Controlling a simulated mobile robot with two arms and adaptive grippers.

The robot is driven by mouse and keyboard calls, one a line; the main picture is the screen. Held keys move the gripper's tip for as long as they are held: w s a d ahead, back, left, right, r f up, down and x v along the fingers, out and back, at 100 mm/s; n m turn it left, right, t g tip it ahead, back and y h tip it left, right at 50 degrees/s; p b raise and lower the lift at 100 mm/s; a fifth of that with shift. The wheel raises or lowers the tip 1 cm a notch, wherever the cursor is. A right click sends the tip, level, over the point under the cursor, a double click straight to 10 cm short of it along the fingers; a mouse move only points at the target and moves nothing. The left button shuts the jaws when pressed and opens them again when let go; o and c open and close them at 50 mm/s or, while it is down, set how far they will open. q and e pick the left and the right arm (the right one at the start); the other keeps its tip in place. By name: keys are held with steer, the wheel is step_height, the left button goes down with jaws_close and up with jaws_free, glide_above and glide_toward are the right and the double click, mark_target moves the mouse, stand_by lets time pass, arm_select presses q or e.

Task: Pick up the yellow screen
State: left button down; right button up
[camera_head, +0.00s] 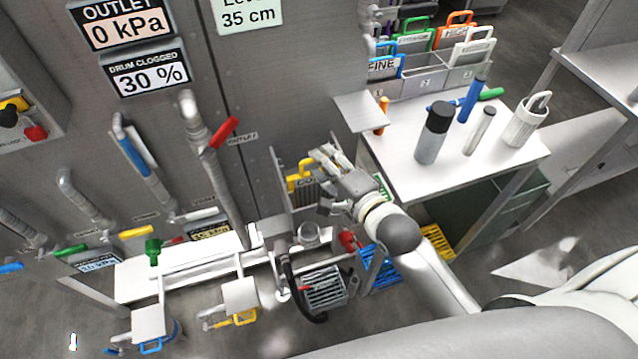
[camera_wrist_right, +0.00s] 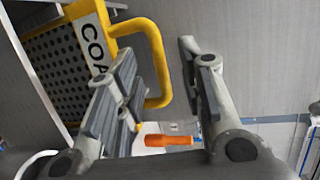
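The yellow screen has a yellow loop handle, a white label starting "CO" and a dark perforated panel. It stands in a grey slot against the wall unit in the head view, where its handle (camera_head: 297,177) shows left of my right gripper (camera_head: 322,180). In the right wrist view the screen's panel (camera_wrist_right: 62,72) is at the upper left, and its handle (camera_wrist_right: 158,70) reaches toward the space between the fingers. My right gripper (camera_wrist_right: 160,62) is open with nothing held. Its left finger covers part of the screen and handle; contact is unclear. My left gripper is out of view.
A white table (camera_head: 395,160) stands right of the slot, carrying a black-topped bottle (camera_head: 433,133), a white cup (camera_head: 526,120) and an orange-handled item (camera_head: 381,116). Pipes and valves line the wall at left. A blue crate (camera_head: 378,268) is below.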

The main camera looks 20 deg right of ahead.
steer(key=shift+x, duration=1.3)
jaws_close()
